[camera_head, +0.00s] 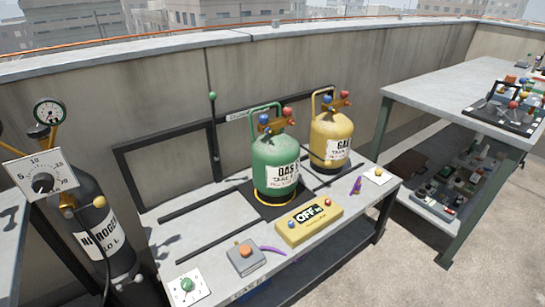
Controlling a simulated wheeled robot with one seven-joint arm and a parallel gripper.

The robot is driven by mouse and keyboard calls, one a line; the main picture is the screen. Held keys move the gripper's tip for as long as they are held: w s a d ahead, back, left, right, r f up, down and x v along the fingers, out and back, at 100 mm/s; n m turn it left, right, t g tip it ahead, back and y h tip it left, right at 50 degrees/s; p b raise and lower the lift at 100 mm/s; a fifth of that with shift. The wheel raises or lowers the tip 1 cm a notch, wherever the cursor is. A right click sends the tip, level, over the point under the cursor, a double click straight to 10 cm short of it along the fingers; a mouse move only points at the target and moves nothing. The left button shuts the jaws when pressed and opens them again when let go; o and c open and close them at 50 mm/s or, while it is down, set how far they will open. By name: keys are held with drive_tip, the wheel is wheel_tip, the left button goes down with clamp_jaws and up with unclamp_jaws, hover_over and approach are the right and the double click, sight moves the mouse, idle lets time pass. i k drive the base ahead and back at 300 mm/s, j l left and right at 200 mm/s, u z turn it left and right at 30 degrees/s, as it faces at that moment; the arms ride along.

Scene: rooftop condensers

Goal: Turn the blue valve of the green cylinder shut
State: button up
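The green cylinder (275,167) stands upright on the low grey bench, on a dark square pad, with a white label facing me. Its blue valve (263,118) is a small round knob at the top left, under the green handle. A red knob (286,112) sits on the same brass manifold to the right. I cannot tell how far the blue valve is turned. My gripper is not in this view.
A yellow cylinder (333,137) with its own blue and red knobs stands close behind right. A yellow device reading OFF (309,218) lies in front. A black nitrogen cylinder (97,230) stands left. A taller table (440,84) is at right, with open floor before it.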

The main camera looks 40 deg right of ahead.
sight(263, 118)
drive_tip(key=i+l, duration=0.2)
drive_tip(key=l, duration=0.15)
drive_tip(key=i+l, duration=0.45)
drive_tip(key=l, duration=0.3)
drive_tip(key=i+l, duration=0.25)
drive_tip(key=l, duration=0.1)
